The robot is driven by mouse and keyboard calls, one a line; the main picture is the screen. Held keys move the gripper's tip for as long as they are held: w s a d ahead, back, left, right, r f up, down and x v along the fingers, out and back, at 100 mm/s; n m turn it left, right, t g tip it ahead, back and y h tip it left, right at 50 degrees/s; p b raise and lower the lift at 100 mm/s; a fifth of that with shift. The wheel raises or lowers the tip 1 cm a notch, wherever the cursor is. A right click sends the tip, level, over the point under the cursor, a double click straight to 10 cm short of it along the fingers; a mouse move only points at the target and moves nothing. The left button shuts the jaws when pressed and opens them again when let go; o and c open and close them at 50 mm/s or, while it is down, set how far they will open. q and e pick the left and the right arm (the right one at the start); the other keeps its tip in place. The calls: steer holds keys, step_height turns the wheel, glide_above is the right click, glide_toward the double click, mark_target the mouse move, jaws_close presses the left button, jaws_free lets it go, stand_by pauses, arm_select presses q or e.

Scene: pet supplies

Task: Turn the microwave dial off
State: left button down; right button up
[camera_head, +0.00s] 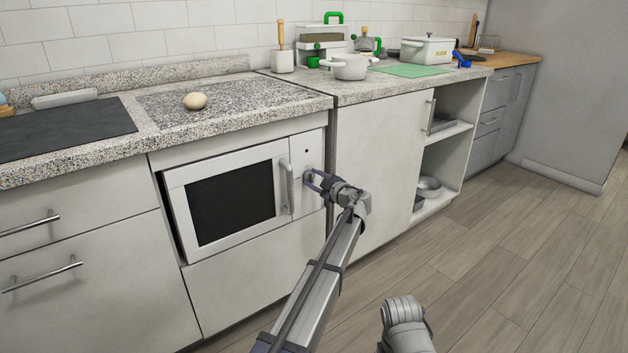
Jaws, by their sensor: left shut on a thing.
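The white built-in microwave (182,212) has a dark window and a vertical handle (287,187), and sits under the counter. Its dial (307,174) is on the narrow panel right of the handle, below a small dark dot. My left gripper (312,178) reaches the panel from the right, its dark fingers shut around the dial. The fingers partly cover the dial, so I cannot tell its setting. A grey part of my right arm (405,325) shows at the bottom; its gripper is out of the picture.
The granite counter (250,116) above holds a round beige item (195,101). A white pot (349,67) and a green mat (410,70) stand farther right. Drawer handles (42,275) stick out at left. Open shelves (447,132) are at right. The wood floor is clear.

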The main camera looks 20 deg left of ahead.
arm_select(q)
steer(key=shift+c, duration=1.8)
jaws_free()
steer(key=v, duration=0.7)
steer(key=shift+s+d+p, duration=0.3)
steer(key=shift+p, duration=0.05)
